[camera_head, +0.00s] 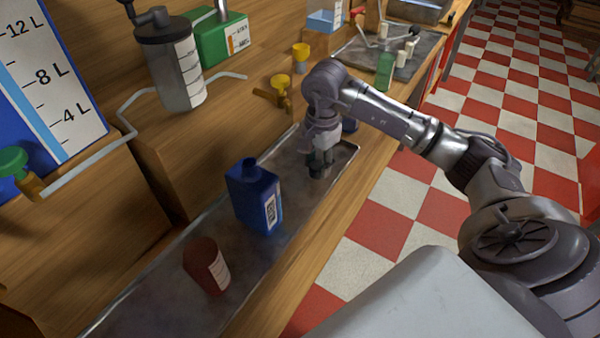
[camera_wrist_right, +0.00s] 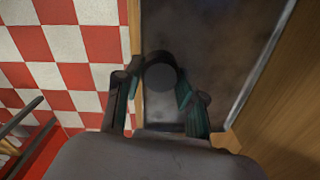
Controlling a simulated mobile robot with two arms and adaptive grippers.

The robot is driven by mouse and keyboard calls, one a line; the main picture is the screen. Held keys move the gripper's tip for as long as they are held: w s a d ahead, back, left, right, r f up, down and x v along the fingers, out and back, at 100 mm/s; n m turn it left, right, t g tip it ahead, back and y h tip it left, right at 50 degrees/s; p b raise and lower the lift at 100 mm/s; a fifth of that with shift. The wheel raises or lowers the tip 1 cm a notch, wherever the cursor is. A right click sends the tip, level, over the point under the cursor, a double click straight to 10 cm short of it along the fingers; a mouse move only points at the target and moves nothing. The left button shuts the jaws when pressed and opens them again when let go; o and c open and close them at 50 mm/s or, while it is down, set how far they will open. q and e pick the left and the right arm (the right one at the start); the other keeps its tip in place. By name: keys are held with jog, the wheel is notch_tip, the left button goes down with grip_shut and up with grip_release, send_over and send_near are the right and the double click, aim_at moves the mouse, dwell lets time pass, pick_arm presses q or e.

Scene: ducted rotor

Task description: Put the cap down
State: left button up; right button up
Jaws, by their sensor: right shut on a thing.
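My right gripper (camera_head: 318,166) points down over the far end of a long metal tray (camera_head: 308,218) let into the wooden bench. In the right wrist view my right gripper (camera_wrist_right: 158,92) is shut on a dark round cap (camera_wrist_right: 160,73), which sits between the fingertips. The tray surface (camera_wrist_right: 200,35) lies below the cap; I cannot tell whether the cap touches it. In the head view the cap is mostly hidden in the dark fingers. My left gripper is not in view.
A blue container (camera_head: 254,195) and a dark red container (camera_head: 206,266) stand in the tray on the near side of my gripper. A grey canister (camera_head: 178,72), a green container (camera_head: 220,40) and yellow fittings (camera_head: 279,84) stand on the wooden ledge behind. Bare tray shows between them.

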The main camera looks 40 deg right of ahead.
send_over(299, 184)
notch_tip(299, 184, down, 3)
jog(key=shift+s+r+p, duration=0.1)
jog(key=shift+p, duration=0.25)
notch_tip(299, 184, down, 4)
jog(key=shift+a+r+p, duration=0.1)
jog(key=shift+p, duration=0.35)
jog(key=shift+f, duration=0.35)
jog(key=o, duration=0.7)
